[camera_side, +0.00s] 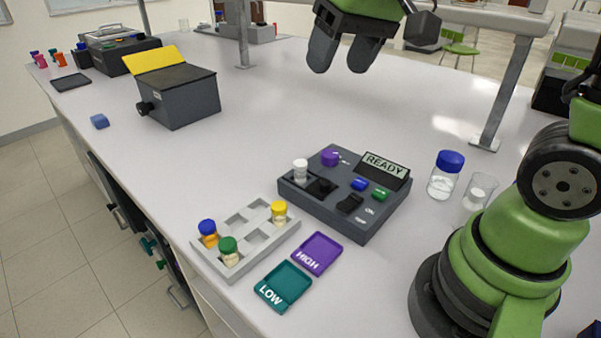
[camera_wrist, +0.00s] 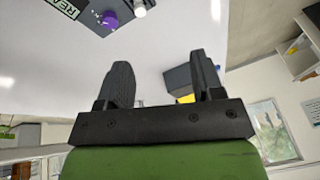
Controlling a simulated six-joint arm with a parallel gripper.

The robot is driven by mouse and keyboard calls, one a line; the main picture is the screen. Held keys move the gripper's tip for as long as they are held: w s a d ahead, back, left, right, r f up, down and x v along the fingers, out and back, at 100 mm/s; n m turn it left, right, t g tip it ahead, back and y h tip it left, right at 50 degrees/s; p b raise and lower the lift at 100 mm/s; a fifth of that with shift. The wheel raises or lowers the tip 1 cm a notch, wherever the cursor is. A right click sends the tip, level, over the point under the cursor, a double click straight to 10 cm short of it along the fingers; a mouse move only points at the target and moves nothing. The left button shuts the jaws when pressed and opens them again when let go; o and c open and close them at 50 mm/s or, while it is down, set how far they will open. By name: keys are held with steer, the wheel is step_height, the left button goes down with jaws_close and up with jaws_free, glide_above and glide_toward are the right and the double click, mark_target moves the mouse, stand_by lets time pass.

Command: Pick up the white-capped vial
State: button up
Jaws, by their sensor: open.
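The white-capped vial (camera_side: 300,170) stands upright at the left end of the dark membrane rig (camera_side: 370,218), whose display reads READY. In the wrist view its white cap (camera_wrist: 140,10) shows at the top edge, beside a purple knob (camera_wrist: 109,19). My gripper (camera_side: 342,62) is above the far part of the bench in the side view, well apart from the vial. Its two fingers (camera_wrist: 163,82) are spread with nothing between them.
A grey rack (camera_side: 240,262) holds blue-, green- and yellow-capped vials. Purple HIGH (camera_side: 318,254) and teal LOW (camera_side: 284,286) trays lie in front. A blue-capped bottle (camera_side: 446,175) and glass beaker (camera_side: 478,192) stand right. A dark box (camera_side: 182,98) stands left; the bench between is clear.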

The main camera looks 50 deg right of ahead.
steer(key=w+d+f+g, duration=0.3)
steer(key=w+f, duration=0.6)
steer(key=f, duration=0.1)
steer(key=n, duration=0.1)
glide_above(300, 163)
steer(key=shift+g+h, duration=0.4)
steer(key=f, duration=0.5)
steer(key=shift+w+d, duration=0.1)
steer(key=shift+d, duration=0.15)
step_height(300, 163, down, 4)
steer(key=shift+f, duration=0.2)
step_height(300, 163, down, 6)
steer(key=shift+a+r, duration=0.1)
steer(key=shift+a, duration=0.05)
steer(key=c, duration=1)
